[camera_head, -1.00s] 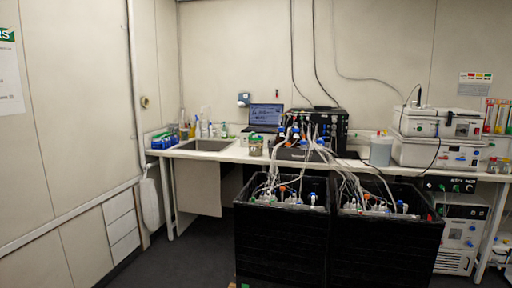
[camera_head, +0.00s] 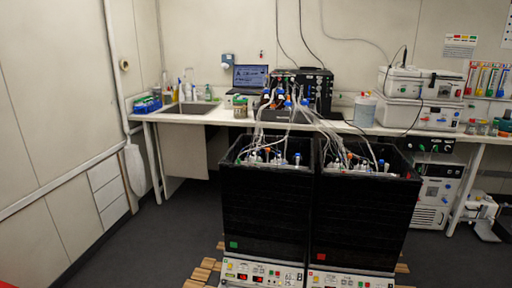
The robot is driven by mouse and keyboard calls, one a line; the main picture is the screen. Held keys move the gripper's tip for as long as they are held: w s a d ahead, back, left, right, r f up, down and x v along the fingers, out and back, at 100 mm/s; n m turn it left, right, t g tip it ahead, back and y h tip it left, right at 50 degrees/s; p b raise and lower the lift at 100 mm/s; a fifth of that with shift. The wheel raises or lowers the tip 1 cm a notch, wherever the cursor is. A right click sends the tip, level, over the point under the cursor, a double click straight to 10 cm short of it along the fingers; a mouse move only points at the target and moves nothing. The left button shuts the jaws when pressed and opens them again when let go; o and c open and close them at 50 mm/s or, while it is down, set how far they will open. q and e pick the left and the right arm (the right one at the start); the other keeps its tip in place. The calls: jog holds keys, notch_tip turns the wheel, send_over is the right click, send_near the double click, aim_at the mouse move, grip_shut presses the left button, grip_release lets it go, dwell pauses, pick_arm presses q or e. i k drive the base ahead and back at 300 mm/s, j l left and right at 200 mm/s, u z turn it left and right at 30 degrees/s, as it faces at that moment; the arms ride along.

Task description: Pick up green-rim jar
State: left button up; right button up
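A small jar with a green rim (camera_head: 240,107) stands on the white bench, left of the black bioreactor unit and in front of the laptop. It is small in the view, so its contents are hard to tell. Small jars (camera_head: 504,127) with coloured tops also stand at the bench's right end; their rims are too small to tell apart well. Neither of my grippers is in view.
Two tall black shaker boxes (camera_head: 268,210) (camera_head: 364,215) with bottles and tubing stand in front of the bench (camera_head: 212,117). Wooden slats (camera_head: 202,273) lie at their base. Dark floor (camera_head: 165,235) is clear on the left. A sink (camera_head: 187,109) is left of the jar.

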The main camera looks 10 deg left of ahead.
aim_at(240, 105)
jog(key=i+j+u, duration=0.95)
jog(key=i+u, duration=0.15)
jog(key=i, duration=0.15)
jog(key=i+j+u, duration=0.15)
jog(key=i, duration=0.7)
jog(key=i+j+u, duration=0.15)
jog(key=i, duration=0.7)
jog(key=i+z, duration=0.35)
jog(key=i, duration=0.15)
jog(key=i+z, duration=0.35)
jog(key=i, duration=0.15)
jog(key=i+j+z, duration=0.35)
jog(key=i+l, duration=0.05)
jog(key=i, duration=0.05)
